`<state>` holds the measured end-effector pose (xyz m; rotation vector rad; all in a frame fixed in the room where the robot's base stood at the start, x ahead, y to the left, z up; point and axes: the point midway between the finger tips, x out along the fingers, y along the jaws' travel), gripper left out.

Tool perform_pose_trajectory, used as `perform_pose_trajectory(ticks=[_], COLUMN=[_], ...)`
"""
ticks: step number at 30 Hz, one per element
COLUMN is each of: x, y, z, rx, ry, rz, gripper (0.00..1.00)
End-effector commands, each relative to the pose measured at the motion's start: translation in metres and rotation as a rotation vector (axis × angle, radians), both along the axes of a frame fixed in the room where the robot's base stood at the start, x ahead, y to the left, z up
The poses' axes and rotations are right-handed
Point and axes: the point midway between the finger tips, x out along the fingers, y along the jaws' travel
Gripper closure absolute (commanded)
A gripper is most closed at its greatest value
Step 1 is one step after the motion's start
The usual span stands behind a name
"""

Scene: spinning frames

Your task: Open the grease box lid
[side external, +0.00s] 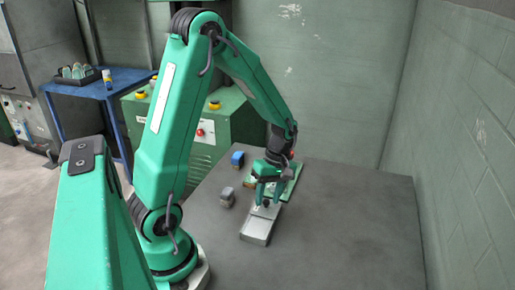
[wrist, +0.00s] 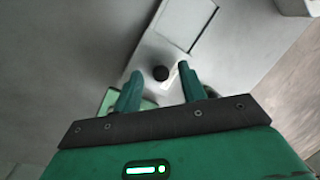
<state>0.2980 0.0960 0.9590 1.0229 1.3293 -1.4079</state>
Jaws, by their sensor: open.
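The grease box (side external: 259,228) looks like a low, pale grey metal box on the dark grey bench. A small dark knob (wrist: 160,73) stands on its pale top, and the top looks flat. A thin rectangular outline (wrist: 187,25) shows beyond the knob in the wrist view. My gripper (side external: 267,196) is over the end of the box where the knob is, pointing down. In the wrist view its two green fingers (wrist: 160,70) are apart, one on each side of the knob, with gaps visible. I cannot tell the exact height of the fingertips against the knob.
A green tray or board (side external: 290,184) lies just behind the gripper. A blue block (side external: 237,158) and a small grey object (side external: 227,197) stand to the left of the box. The bench (side external: 350,235) is clear on the right, up to the wall (side external: 470,130).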

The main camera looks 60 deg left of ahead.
Motion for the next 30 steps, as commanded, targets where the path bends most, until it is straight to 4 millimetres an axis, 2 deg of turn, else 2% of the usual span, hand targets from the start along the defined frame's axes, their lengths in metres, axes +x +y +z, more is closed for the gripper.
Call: perform_pose_trajectory(ticks=[8, 14, 23, 30], x=[0.000, 0.000, -0.003, -0.024], y=[0.000, 0.000, -0.004, -0.026], z=[-0.001, -0.001, -0.001, 0.000], rx=[0.000, 0.000, 0.001, 0.012], ry=[0.000, 0.000, 0.000, 0.005], rz=[0.000, 0.000, -0.002, -0.009], gripper=[0.61, 1.00, 1.00, 1.00])
